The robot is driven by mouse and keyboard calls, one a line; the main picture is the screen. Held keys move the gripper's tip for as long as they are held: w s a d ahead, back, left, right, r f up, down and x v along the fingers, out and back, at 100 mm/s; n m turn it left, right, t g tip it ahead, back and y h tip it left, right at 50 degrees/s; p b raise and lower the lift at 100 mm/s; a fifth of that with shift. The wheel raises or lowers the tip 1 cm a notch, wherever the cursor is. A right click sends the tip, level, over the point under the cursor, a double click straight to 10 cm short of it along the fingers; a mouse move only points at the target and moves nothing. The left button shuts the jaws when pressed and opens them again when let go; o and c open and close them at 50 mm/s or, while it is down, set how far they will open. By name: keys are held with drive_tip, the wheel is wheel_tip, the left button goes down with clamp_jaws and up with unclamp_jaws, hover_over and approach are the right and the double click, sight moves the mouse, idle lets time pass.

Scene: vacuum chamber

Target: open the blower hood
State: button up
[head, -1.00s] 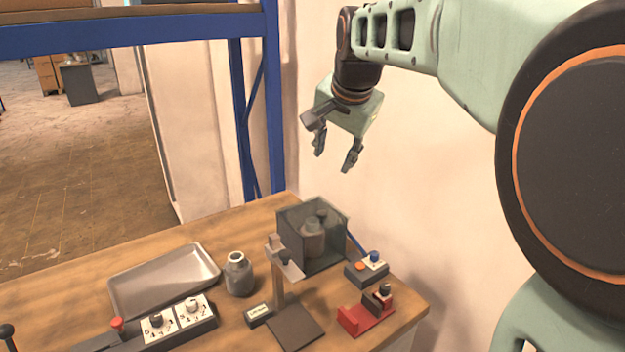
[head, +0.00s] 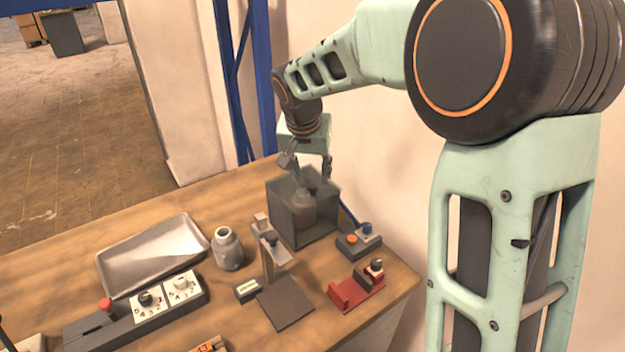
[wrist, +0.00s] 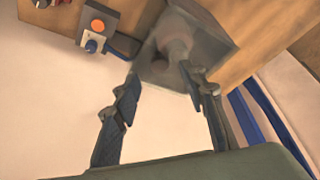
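The blower hood (head: 287,220) is a dark, see-through box near the back right of the wooden table. A grey rounded part (head: 303,207) shows through its walls. It also shows in the wrist view, the hood (wrist: 215,45) lying just beyond my fingertips. My gripper (head: 310,172) is over the top of the hood, pointing down, with its fingers apart. In the wrist view my gripper (wrist: 163,82) is open, with no object held between the fingers. The fingertips overlap the hood's near edge in the picture; I cannot tell whether they touch it.
A small control box (head: 358,240) with orange and blue knobs is right of the hood, beside a red stand (head: 352,293). A grey stand (head: 284,303), a jar (head: 228,252) and a metal tray (head: 140,256) are to the left. A wall is behind the table.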

sight(313, 185)
drive_tip(key=shift+x, duration=2.35)
drive_tip(key=shift+c, duration=0.2)
clamp_jaws()
